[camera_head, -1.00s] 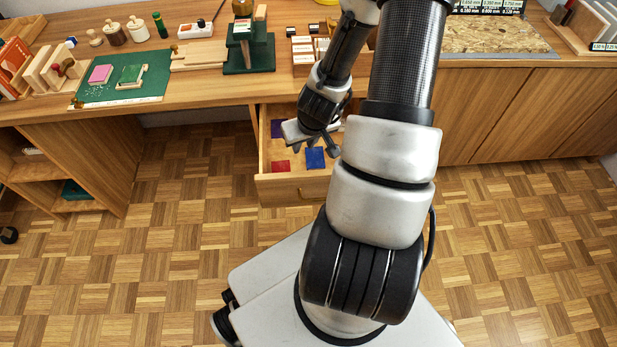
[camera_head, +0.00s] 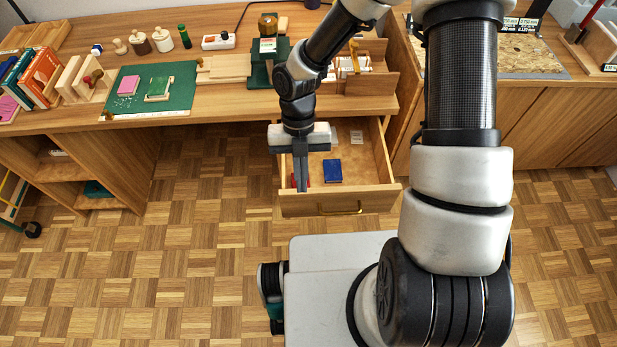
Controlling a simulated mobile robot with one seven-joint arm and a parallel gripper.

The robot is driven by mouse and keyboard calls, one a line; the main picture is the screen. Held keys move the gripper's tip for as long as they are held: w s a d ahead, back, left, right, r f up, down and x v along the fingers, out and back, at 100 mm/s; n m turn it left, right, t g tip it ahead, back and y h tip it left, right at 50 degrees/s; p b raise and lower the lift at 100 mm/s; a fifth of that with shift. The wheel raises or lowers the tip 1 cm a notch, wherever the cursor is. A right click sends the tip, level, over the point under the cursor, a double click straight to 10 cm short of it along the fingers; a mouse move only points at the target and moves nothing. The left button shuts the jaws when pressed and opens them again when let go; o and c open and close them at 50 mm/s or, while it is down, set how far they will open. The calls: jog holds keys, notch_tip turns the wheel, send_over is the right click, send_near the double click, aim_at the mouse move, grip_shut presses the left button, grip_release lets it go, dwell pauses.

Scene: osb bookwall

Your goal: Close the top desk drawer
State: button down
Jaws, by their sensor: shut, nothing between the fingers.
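The top desk drawer (camera_head: 315,207) is pulled out from under the wooden desk (camera_head: 230,107), with a brass handle (camera_head: 340,208) on its front. Inside it lie a blue item (camera_head: 332,171), a small pale item (camera_head: 357,137) and a red item mostly hidden behind my gripper. My gripper (camera_head: 301,188) points down over the left part of the drawer, near the inner side of its front panel. Its fingers are together and hold nothing. I cannot tell whether the fingertips touch the drawer.
On the desk are a green mat (camera_head: 130,106), a green stand (camera_head: 266,70), a power strip (camera_head: 219,41) and upright books (camera_head: 40,75). A wooden cabinet (camera_head: 560,125) stands at the right. The parquet floor (camera_head: 200,235) left of my base is clear.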

aim_at(302, 196)
notch_tip(302, 196, down, 8)
jog(key=shift+b, duration=0.8)
jog(key=shift+w, duration=0.65)
